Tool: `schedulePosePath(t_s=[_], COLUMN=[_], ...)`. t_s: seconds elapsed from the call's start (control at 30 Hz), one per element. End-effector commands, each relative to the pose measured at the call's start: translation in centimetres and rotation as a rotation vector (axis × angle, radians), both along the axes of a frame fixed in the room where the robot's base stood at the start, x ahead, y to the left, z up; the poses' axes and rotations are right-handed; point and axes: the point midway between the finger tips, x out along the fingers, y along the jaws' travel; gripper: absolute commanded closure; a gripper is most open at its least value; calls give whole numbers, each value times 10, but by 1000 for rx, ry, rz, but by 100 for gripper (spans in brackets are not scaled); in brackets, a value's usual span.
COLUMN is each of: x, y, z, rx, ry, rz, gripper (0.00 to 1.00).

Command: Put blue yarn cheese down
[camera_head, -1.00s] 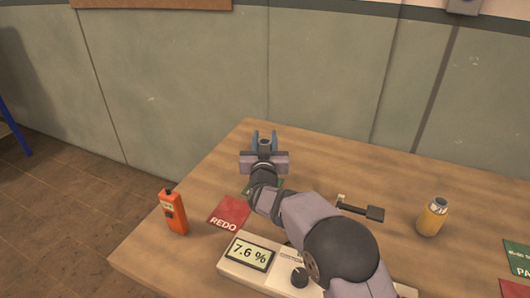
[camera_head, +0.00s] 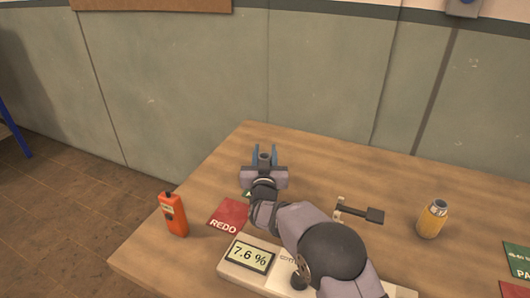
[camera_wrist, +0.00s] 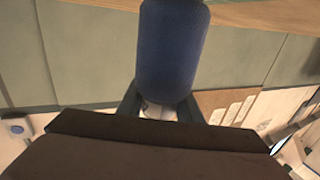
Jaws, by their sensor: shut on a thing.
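The blue yarn cheese (camera_wrist: 170,50) is a dark blue cylinder filling the top middle of the wrist view. A pale end of its core shows at its lower end, between my fingers. My gripper (camera_head: 264,156) is shut on it, over the far left part of the table. In the head view the gripper and wrist hide most of the yarn cheese, and I cannot tell its height above the table.
The wooden table (camera_head: 330,165) has a red REDO card (camera_head: 229,215), an orange handheld device (camera_head: 173,214), a meter reading 7.6 % (camera_head: 249,255), a dark-handled tool (camera_head: 360,213) and a yellow cylinder (camera_head: 432,218). A green card is partly hidden under my wrist. The back middle is clear.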

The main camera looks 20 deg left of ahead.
Motion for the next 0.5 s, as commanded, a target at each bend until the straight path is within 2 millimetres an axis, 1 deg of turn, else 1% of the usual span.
schedulePosePath(t_s=[0.03, 0.07, 0.1, 0.13, 0.5], x=[0, 0, 0, 0, 0], y=[0, 0, 0, 0, 0], z=[-3, -2, -2, -2, 1], rx=[0, 0, 0, 0, 0], ry=[-1, 0, 0, 0, 0], rz=[0, 0, 0, 0, 0], gripper=[100, 64, 54, 50, 50])
